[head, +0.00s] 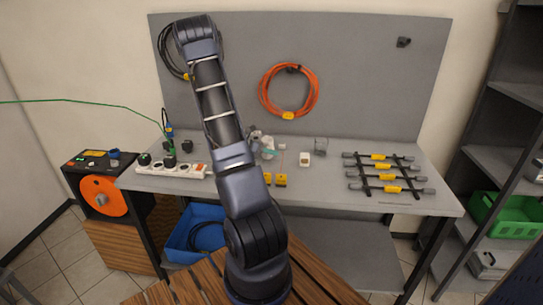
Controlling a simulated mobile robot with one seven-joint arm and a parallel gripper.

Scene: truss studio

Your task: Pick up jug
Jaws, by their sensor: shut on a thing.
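A small pale, partly clear vessel with a teal patch, which looks like the jug (268,153), is at the middle of the grey workbench, just right of my arm. My gripper (258,138) shows only as a small grey shape at the jug's upper left, and my arm covers part of it. It is shut on the jug. The fingertips are too small to make out, and I cannot tell whether the jug touches the bench.
A clear glass (320,145) and a small white box (305,159) stand to the right. Two yellow blocks (280,180) are near the front edge. A white power strip (170,169) lies left.

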